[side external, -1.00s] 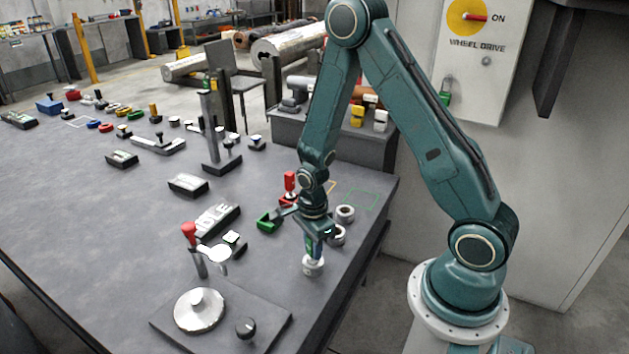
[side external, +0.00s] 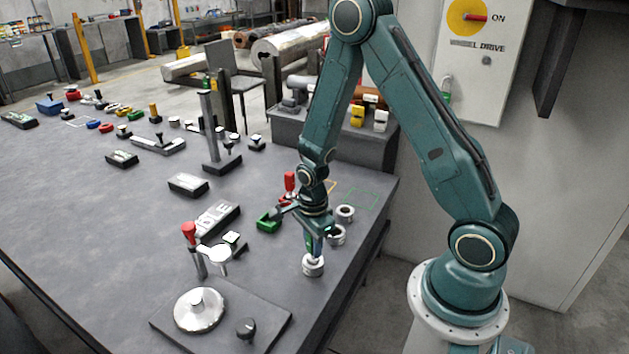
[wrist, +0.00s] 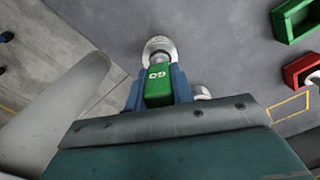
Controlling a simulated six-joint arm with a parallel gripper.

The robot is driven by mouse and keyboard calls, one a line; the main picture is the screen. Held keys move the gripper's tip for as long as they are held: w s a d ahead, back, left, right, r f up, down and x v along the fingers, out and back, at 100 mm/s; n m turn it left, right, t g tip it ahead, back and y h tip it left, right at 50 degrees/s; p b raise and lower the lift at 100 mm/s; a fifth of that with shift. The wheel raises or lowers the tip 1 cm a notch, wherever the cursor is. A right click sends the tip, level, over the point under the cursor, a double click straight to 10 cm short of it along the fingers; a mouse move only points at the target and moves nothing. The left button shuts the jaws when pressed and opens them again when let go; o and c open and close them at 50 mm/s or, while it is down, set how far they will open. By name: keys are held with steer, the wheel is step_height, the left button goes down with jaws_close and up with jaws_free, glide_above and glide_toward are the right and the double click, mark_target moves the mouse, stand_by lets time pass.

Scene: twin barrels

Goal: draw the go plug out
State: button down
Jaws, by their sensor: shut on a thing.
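The go plug has a green handle marked GO (wrist: 158,88), with a grey metal end pointing at a white-grey ring-shaped barrel (wrist: 158,44). My gripper (wrist: 158,95) is shut on the green handle, with one blue finger on each side. In the side external view my gripper (side external: 315,238) is above the barrel (side external: 313,266), near the table's right edge. The plug is upright, and pale metal shows between the fingers and the barrel's top. I cannot tell how much of its end is still inside the bore.
Two more rings (side external: 345,213) (side external: 336,236) stand close behind and right of my gripper. A red-knobbed lever (side external: 188,231) and a round metal disc (side external: 199,309) on a plate stand to the left.

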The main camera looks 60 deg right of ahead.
steer(key=shift+r, duration=0.15)
steer(key=shift+r, duration=5.25)
steer(key=shift+w, duration=0.1)
steer(key=w+a+f+n, duration=0.2)
steer(key=w+a+n, duration=0.1)
steer(key=n, duration=0.8)
steer(key=w+a+f+n, duration=0.2)
steer(key=w+a+n, duration=0.1)
steer(key=n, duration=0.9)
steer(key=shift+w+a+n, duration=0.25)
steer(key=shift+w+n, duration=0.05)
steer(key=shift+w, duration=0.45)
steer(key=shift+f, duration=0.1)
